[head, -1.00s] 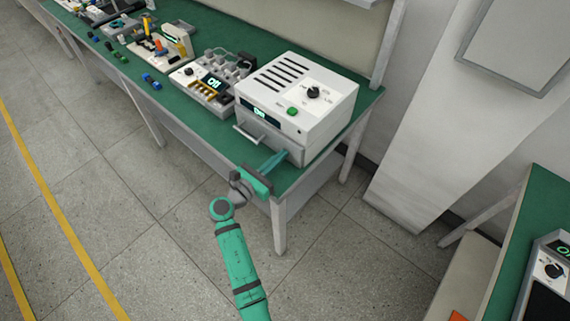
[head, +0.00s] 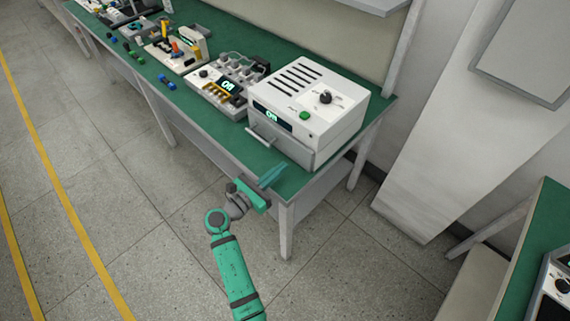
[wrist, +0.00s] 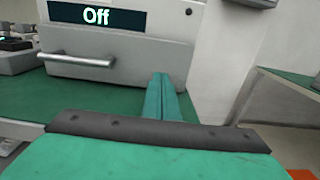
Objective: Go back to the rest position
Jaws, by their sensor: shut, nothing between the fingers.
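My gripper (head: 272,175) is shut and empty at the near edge of the green bench (head: 292,184), in front of the right part of a white box-shaped machine (head: 322,122). In the wrist view my closed green fingers (wrist: 162,98) point toward the machine's lower front. The machine's drawer front (wrist: 130,62) looks closed and carries a metal bar handle (wrist: 77,60) left of my fingers.
Left of the machine, a panel with dials and a display (head: 218,86) and small coloured parts (head: 167,82) sit on the bench. Another green-topped table (head: 535,232) with a device (head: 556,287) stands at the right. The floor (head: 130,215) at the left is open.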

